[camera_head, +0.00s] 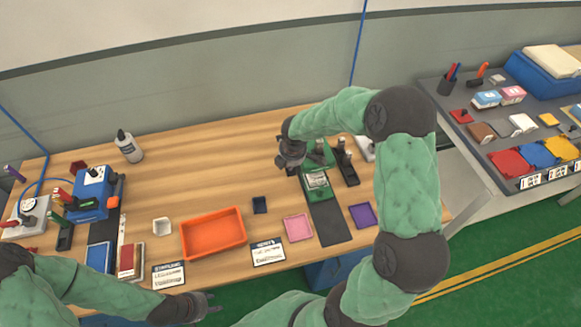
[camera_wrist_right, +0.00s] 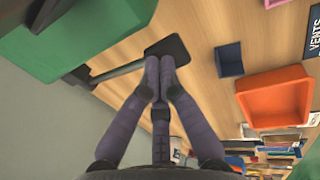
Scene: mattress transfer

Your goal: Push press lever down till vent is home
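The green press (camera_head: 317,160) stands at the right part of the wooden table, partly hidden by my right arm. In the right wrist view its green body (camera_wrist_right: 95,25) fills the upper left. The press lever (camera_wrist_right: 120,72) is a dark bar with a flat square end, level with my fingertips. My right gripper (camera_head: 290,160) is at the press's left side. In the wrist view its fingers (camera_wrist_right: 160,75) are together, overlapping the lever; contact is unclear. I cannot make out the vent. My left gripper (camera_head: 210,303) is by the table's front edge, away from the press.
An orange tray (camera_head: 213,234), a small dark blue box (camera_head: 260,205) and a pink mat (camera_head: 298,227) lie left of and before the press. A dark stand (camera_head: 346,163) is close on its right. A blue device (camera_head: 92,192) stands far left.

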